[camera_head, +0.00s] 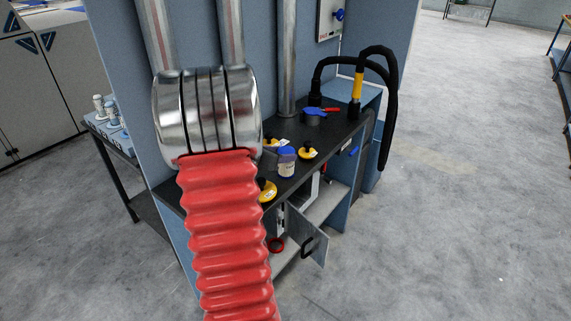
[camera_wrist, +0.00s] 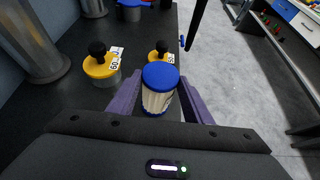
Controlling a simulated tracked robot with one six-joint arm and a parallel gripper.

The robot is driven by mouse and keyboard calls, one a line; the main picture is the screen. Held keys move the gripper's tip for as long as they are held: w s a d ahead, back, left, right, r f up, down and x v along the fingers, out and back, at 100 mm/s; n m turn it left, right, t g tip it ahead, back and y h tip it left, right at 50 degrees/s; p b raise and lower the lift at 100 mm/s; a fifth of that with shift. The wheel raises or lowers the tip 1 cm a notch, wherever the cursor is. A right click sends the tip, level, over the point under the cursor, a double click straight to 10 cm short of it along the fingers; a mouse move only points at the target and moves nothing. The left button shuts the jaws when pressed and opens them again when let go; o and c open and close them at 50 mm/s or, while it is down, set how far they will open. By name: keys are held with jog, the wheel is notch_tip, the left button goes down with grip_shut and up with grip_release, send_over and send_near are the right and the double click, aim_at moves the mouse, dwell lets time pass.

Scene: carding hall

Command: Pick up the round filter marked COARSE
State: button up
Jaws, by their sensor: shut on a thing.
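A round filter with a blue cap and a pale, ribbed-looking body (camera_wrist: 158,101) is between the purple fingers of my gripper (camera_wrist: 159,92) in the wrist view. My gripper is shut on it, and it looks upright. It also shows in the head view as a small blue-capped cylinder (camera_head: 287,163) with a pale label over the dark bench top. I cannot read COARSE on it in either view. My gripper is mostly hidden in the head view. I cannot tell whether the filter's base touches the bench.
Yellow weights with black knobs stand close by, one (camera_wrist: 101,68) left of the filter and one (camera_wrist: 161,56) just behind it. The dark bench (camera_wrist: 60,100) also holds a blue-and-red tool (camera_head: 318,111). A black hose (camera_head: 386,120) loops at its far end. A cabinet door (camera_head: 305,238) hangs open below.

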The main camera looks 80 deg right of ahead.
notch_tip(320, 180, up, 10)
dwell(0.7)
